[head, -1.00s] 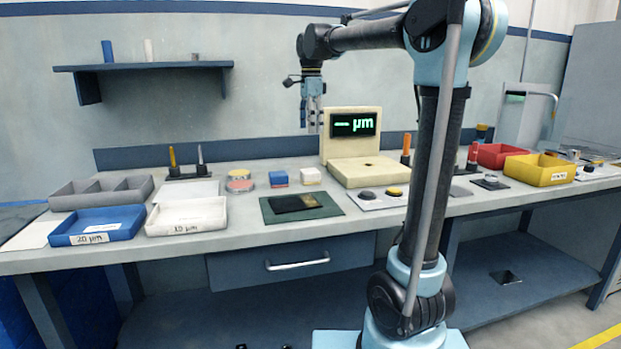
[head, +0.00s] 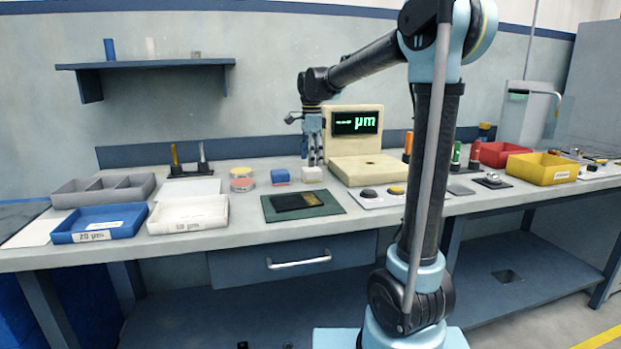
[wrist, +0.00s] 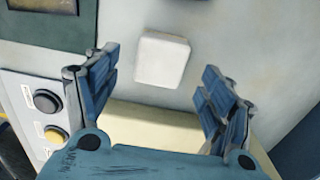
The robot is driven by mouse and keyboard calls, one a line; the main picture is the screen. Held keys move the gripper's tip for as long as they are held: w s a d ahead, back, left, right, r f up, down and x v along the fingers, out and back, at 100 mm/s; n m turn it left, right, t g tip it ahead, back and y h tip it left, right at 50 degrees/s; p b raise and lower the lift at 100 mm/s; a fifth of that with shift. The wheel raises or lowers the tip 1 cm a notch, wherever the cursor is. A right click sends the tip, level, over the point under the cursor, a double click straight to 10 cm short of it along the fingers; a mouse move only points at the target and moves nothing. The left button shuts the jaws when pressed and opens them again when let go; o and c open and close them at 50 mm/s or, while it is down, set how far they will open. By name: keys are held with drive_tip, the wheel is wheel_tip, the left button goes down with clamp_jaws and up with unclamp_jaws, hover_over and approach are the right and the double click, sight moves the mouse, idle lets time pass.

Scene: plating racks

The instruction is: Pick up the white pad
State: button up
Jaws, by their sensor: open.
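The white pad (head: 311,174) is a small block with rounded corners on the bench, left of the cream gauge and right of the blue pad (head: 281,176). In the wrist view the white pad (wrist: 162,59) lies flat, between and just beyond the fingertips. My gripper (head: 313,162) points down over the pad's place. In the wrist view its two blue fingers (wrist: 160,72) are spread wide with nothing between them, and no contact shows. The exact height above the pad is hard to tell.
The cream gauge (head: 370,168) with its lit display stands close to the right of my gripper. A green mat (head: 327,206) with a dark plate lies in front. Pink and yellow discs (head: 242,180), a white tray (head: 188,215) and a blue tray (head: 97,224) stand left.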

sight(312, 169)
drive_tip(key=shift+w+f, duration=0.1)
drive_tip(key=shift+f, duration=2.5)
drive_tip(key=c, duration=1.3)
drive_tip(key=shift+r, duration=0.15)
wheel_tip(312, 169, up, 10)
drive_tip(key=shift+f, duration=0.1)
drive_tip(key=o, duration=0.6)
drive_tip(key=c, duration=0.3)
